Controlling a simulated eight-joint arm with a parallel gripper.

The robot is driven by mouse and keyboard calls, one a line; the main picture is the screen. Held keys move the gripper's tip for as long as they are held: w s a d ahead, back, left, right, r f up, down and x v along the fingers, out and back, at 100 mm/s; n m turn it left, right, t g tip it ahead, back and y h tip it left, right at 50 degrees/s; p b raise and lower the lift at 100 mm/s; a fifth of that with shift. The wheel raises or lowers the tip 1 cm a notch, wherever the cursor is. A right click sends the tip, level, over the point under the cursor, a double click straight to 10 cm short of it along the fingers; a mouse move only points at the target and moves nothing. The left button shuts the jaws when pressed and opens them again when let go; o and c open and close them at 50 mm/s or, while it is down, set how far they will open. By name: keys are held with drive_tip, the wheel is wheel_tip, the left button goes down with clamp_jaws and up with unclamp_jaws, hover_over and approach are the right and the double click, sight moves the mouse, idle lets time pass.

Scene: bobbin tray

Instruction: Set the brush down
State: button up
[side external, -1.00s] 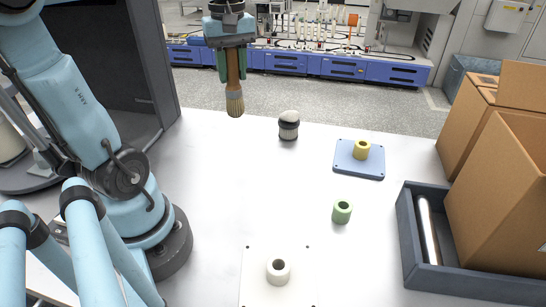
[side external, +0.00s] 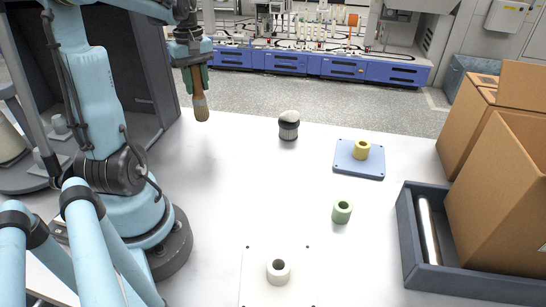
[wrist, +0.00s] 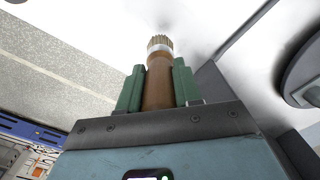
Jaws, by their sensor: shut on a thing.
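The brush (side external: 201,105) has a brown handle, a light metal band and pale bristles pointing down. My gripper (side external: 194,80) is shut on its handle and holds it upright near the far left edge of the white table. In the wrist view the brush handle (wrist: 158,82) sits between the two green fingers of my gripper (wrist: 158,88), with the bristles at the far end. In the side view the bristle tip shows near the table's far edge; I cannot tell its exact height above the surface.
On the white table (side external: 240,190) are a dark jar with a pale top (side external: 289,126), a yellow bobbin (side external: 362,149) on a blue plate (side external: 348,170), a green bobbin (side external: 342,212) and a white bobbin (side external: 278,272). A grey tray (side external: 408,230) and cardboard boxes (side external: 490,190) stand right. The left-middle table is clear.

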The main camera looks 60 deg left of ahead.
sight(198, 94)
drive_tip(key=shift+f, duration=2.1)
drive_tip(key=o, duration=1.1)
drive_tip(key=shift+c, duration=0.2)
wheel_tip(198, 94, up, 12)
drive_tip(key=w+d+f+m+t, duration=0.2)
drive_tip(key=d+m, duration=0.4)
drive_tip(key=d, duration=0.4)
drive_tip(key=w+d+f+m+t, duration=0.2)
drive_tip(key=d+m, duration=0.4)
drive_tip(key=d, duration=0.4)
drive_tip(key=w+d+f+m+t, duration=0.2)
drive_tip(key=d+m, duration=0.4)
drive_tip(key=d, duration=0.3)
drive_tip(key=shift+d+f+t, duration=0.4)
drive_tip(key=shift+f+t, duration=0.2)
drive_tip(key=shift+f, duration=0.1)
